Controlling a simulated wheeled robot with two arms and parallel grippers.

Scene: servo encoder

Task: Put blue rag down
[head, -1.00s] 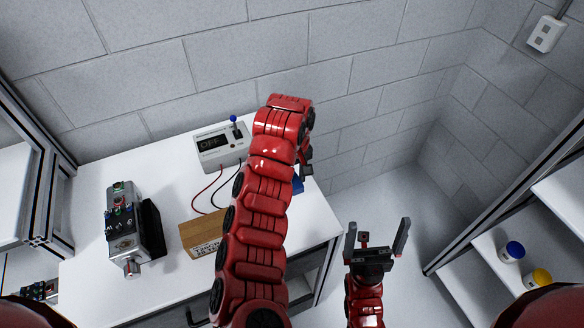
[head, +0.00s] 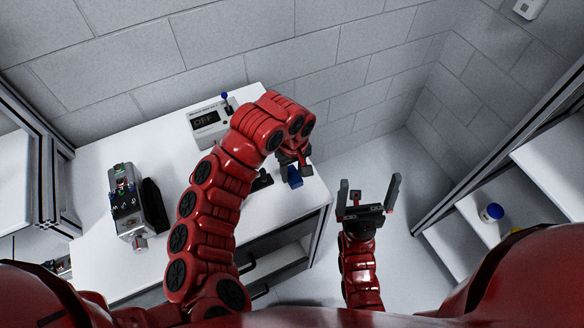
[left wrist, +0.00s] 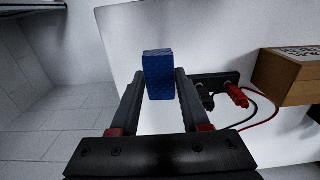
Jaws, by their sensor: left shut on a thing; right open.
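The blue rag (head: 295,178) is a small folded block near the right edge of the white table (head: 90,172). My left gripper (head: 291,168) is shut on it. In the left wrist view the rag (left wrist: 158,74) sits between the two fingertips (left wrist: 160,92), with the white table surface behind it. I cannot tell whether the rag touches the table. My right gripper (head: 369,184) is open and empty, off the table's right side above the floor.
A metal servo unit (head: 128,205) is at the left. A black connector block with a red plug (left wrist: 237,95) and a wooden box (left wrist: 288,76) lie near the rag.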

